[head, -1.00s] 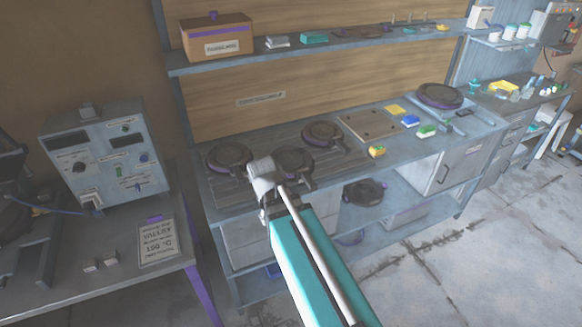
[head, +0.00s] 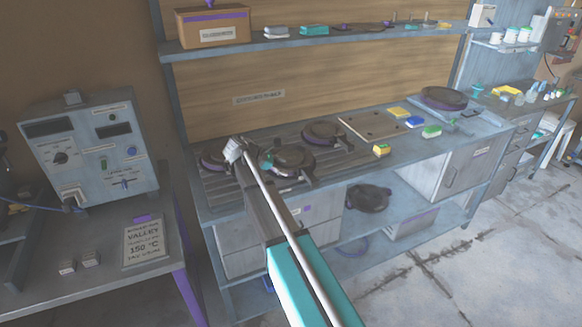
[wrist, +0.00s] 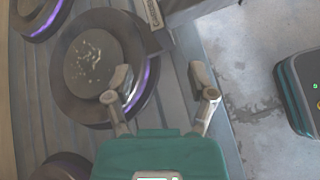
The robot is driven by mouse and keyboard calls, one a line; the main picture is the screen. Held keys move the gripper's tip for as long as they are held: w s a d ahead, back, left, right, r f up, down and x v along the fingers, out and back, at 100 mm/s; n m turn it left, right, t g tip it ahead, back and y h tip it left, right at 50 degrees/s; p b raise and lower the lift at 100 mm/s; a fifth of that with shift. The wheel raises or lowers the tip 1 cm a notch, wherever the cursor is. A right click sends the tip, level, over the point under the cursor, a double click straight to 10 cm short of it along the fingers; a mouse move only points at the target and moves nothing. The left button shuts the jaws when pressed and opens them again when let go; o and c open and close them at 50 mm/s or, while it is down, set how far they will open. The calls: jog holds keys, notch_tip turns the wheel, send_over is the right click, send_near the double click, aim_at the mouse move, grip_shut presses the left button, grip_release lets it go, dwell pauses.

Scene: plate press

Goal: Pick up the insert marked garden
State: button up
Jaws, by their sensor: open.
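Round dark inserts with handles lie on the slatted left part of the bench: a left one (head: 213,160), a middle one (head: 290,158) and a back one (head: 324,133). None of their markings can be read, so I cannot tell which is garden. My gripper (wrist: 160,84) is open and empty. In the wrist view, its left finger is over the right edge of a round insert (wrist: 95,60) with a purple-lit rim, and its right finger is beyond that edge. That insert's handle carries a small label (wrist: 153,14), too blurred to read.
Another round plate (head: 443,98) lies at the bench's right end, and one (head: 368,197) is on the lower shelf. A control box (head: 90,150) and a sign reading VALLEY 150 °C (head: 145,242) stand at left.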

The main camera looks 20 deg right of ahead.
aim_at(299, 180)
dwell(0.3)
jog(key=shift+b+x, duration=0.6)
jog(key=shift+x, duration=0.55)
jog(key=b+x, duration=0.2)
jog(key=x, duration=0.2)
jog(key=shift+s+f, duration=0.1)
jog(key=shift+s, duration=0.1)
jog(key=shift+d+f+b, duration=0.25)
jog(key=shift+d+b, duration=0.25)
jog(key=shift+r, duration=0.1)
grip_shut()
